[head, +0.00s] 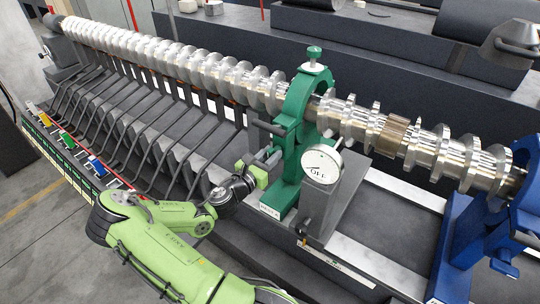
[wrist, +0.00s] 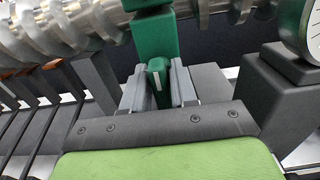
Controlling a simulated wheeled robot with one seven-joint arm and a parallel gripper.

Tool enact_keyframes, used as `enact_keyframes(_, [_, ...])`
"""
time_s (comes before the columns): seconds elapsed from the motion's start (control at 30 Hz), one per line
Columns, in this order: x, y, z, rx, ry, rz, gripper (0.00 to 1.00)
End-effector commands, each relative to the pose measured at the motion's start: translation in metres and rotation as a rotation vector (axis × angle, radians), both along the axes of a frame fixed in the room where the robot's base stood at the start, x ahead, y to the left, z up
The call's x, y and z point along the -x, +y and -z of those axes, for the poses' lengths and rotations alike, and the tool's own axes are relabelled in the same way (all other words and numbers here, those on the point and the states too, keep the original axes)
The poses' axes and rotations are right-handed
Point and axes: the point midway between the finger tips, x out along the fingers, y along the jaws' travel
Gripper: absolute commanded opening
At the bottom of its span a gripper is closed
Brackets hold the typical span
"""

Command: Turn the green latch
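The green latch (wrist: 157,82) is a short green lever with a pale line on its face, below a green block in the wrist view. My gripper (wrist: 160,90) has its two grey fingers close on either side of the latch, with little or no gap, and looks shut on it. In the head view my gripper (head: 268,160) reaches the left side of the green stand (head: 290,165), whose ring goes round the metal shaft. The latch itself is hard to make out there.
A round dial marked OFF (head: 321,165) stands just right of the green stand. The long lobed metal shaft (head: 185,62) runs across above. A row of dark bent rods (head: 120,115) lies to the left. A blue stand (head: 490,220) is at the right.

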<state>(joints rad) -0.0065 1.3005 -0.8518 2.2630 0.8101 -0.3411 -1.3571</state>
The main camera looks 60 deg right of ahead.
Motion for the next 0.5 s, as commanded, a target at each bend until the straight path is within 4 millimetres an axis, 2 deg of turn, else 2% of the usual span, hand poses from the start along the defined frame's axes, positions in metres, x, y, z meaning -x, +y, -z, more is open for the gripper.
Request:
enact_keyframes(0.27, [0.0002,0.0002,0.0006,0.002,-0.018,0.000,0.00])
enact_keyframes(0.5, [0.0007,0.0001,0.0013,0.018,-0.120,0.001,0.00])
